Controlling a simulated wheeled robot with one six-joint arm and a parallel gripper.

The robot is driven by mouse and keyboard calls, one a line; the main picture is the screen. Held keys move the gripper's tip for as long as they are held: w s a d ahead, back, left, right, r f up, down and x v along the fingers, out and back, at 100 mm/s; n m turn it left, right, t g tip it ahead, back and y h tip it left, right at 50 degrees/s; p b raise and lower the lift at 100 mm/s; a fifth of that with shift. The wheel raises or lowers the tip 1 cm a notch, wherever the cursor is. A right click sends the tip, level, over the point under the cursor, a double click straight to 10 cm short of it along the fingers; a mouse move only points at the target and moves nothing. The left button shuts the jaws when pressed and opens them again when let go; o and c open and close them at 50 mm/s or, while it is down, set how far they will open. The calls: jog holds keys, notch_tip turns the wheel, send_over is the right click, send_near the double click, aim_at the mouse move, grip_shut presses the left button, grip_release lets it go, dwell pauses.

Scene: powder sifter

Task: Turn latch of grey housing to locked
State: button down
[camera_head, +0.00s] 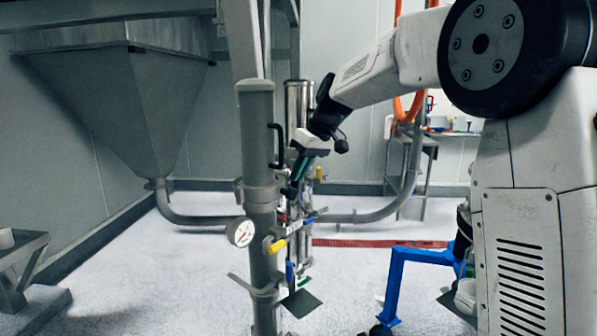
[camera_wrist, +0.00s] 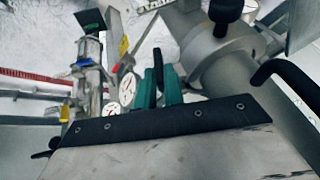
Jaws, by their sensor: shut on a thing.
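The grey housing (camera_head: 257,150) is an upright grey pipe-like column in the head view. In the wrist view its flanged body (camera_wrist: 225,68) is right of the fingers. My gripper (camera_head: 296,178) points down and left beside the column's right side. In the wrist view the green fingers of my gripper (camera_wrist: 158,62) are close together, shut on a small dark piece. It is mostly hidden; I take it to be the latch, but its angle cannot be told. A black knob (camera_wrist: 226,12) on the housing stands apart from the fingers.
A black curved handle (camera_head: 277,143) juts from the column near my gripper. A pressure gauge (camera_head: 240,232) and a yellow-handled valve (camera_head: 276,246) sit lower. A steel hopper (camera_head: 115,95) is at left and a blue stand (camera_head: 400,275) at right.

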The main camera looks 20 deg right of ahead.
jog(key=shift+w+d+f+m+g+y, duration=0.3)
jog(key=shift+m+g+y, duration=0.5)
jog(key=shift+y, duration=1.45)
jog(key=shift+w+d+f+m+g+y, duration=0.15)
jog(key=shift+d+f+m+g+y, duration=0.35)
jog(key=shift+g+y, duration=1.15)
jog(key=shift+w+d+f+m+g+y, duration=0.3)
jog(key=shift+f+m+y, duration=0.35)
jog(key=shift+y, duration=2.15)
jog(key=shift+s, duration=0.15)
jog(key=c, duration=1.5)
grip_release()
jog(key=shift+a, duration=0.1)
jog(key=shift+r, duration=0.1)
